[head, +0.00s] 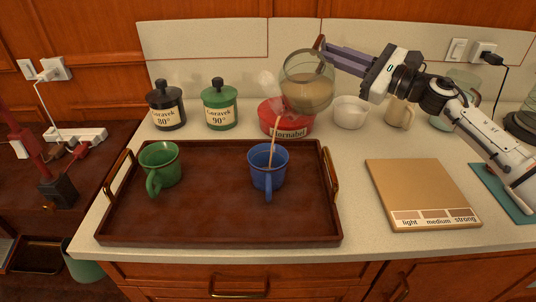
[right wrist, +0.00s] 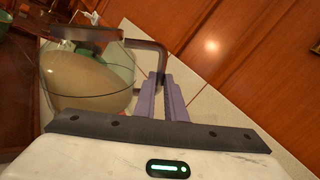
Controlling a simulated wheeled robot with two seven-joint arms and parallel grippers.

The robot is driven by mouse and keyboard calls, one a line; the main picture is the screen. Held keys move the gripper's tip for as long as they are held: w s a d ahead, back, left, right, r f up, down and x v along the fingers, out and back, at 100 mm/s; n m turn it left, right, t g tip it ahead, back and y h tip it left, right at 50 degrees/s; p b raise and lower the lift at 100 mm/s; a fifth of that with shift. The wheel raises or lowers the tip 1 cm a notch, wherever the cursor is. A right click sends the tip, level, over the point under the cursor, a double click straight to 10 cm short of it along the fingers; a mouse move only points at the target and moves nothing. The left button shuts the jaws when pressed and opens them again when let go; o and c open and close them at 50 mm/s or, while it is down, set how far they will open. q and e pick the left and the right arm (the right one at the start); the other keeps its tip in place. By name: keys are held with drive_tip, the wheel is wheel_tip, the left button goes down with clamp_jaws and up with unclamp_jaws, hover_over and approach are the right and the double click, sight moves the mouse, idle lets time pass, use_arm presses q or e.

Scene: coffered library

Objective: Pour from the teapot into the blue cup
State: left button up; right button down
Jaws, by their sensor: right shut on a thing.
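The glass teapot (head: 309,82) is tilted above the tray, with pale brown liquid inside. A thin stream runs from its spout down into the blue cup (head: 267,167), which stands upright on the right part of the brown tray (head: 215,222). My right gripper (head: 327,50) is shut on the teapot's handle. The right wrist view shows the teapot (right wrist: 85,80) with its dark handle at the gripper's fingers (right wrist: 163,88). A green cup (head: 160,167) stands on the tray's left part. My left gripper is not in view.
A red tin (head: 285,121) stands behind the tray, partly hidden by the teapot. A black canister (head: 166,106) and a green canister (head: 219,106) are at back left. A white bowl (head: 350,111) and a beige mug (head: 400,112) stand at back right. A board (head: 420,190) marked light, medium, strong lies right.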

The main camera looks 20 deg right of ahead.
drive_tip(key=shift+s+a+r+n+y+b, duration=0.15)
drive_tip(key=shift+s+a+n+y+b, duration=0.15)
drive_tip(key=shift+s+a+n+b, duration=0.45)
idle(2.4)
drive_tip(key=shift+s+a+r+n, duration=0.25)
drive_tip(key=shift+a+r, duration=0.05)
drive_tip(key=shift+r, duration=0.1)
idle(0.9)
drive_tip(key=shift+d+f, duration=0.1)
drive_tip(key=shift+f, duration=0.15)
drive_tip(key=shift+w+d+f+m+h+p, duration=0.6)
drive_tip(key=shift+w+d+f+m+p, duration=1.4)
drive_tip(key=shift+w+d+m, duration=1.35)
drive_tip(key=shift+m+g, duration=0.4)
drive_tip(key=shift+m, duration=0.35)
drive_tip(key=r+p, duration=0.2)
drive_tip(key=r, duration=0.1)
drive_tip(key=s+a+r+p, duration=0.1)
drive_tip(key=r, duration=0.1)
drive_tip(key=shift+r, duration=0.2)
drive_tip(key=shift+f, duration=0.1)
